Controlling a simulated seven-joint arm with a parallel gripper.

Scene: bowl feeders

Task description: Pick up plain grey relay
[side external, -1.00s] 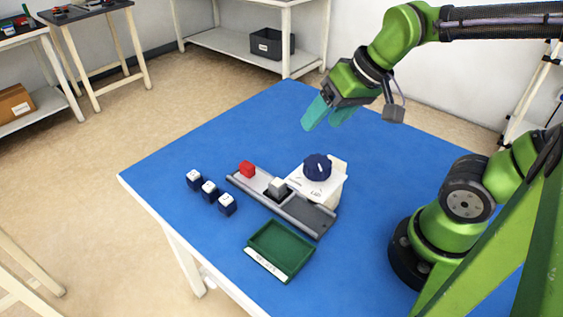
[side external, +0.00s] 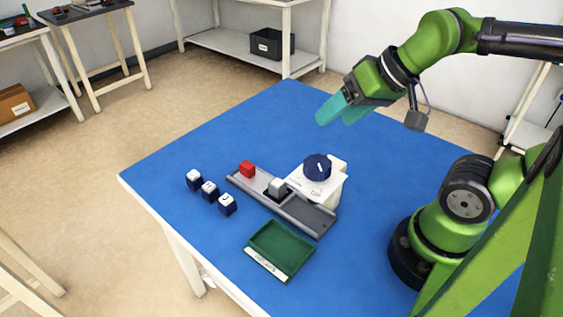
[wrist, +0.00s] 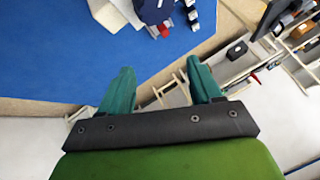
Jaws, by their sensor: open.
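The plain grey relay (side external: 277,186) is a small light-grey block. It sits in a dark seat midway along the grey track (side external: 308,215), beside the white dial unit, in the side external view. A red block (side external: 247,169) is at the track's far left end. My gripper (side external: 335,113) is open and empty, high above the table, beyond the dial unit and well apart from the grey relay. In the wrist view the open teal fingers (wrist: 162,82) have nothing between them. I cannot make out the grey relay in that view.
A white unit (side external: 331,187) with a navy dial (side external: 317,168) adjoins the track. A green tray (side external: 281,251) with a white label lies in front. Three navy-and-white cubes (side external: 209,191) stand in a row at left. The blue table (side external: 230,130) is clear at the back.

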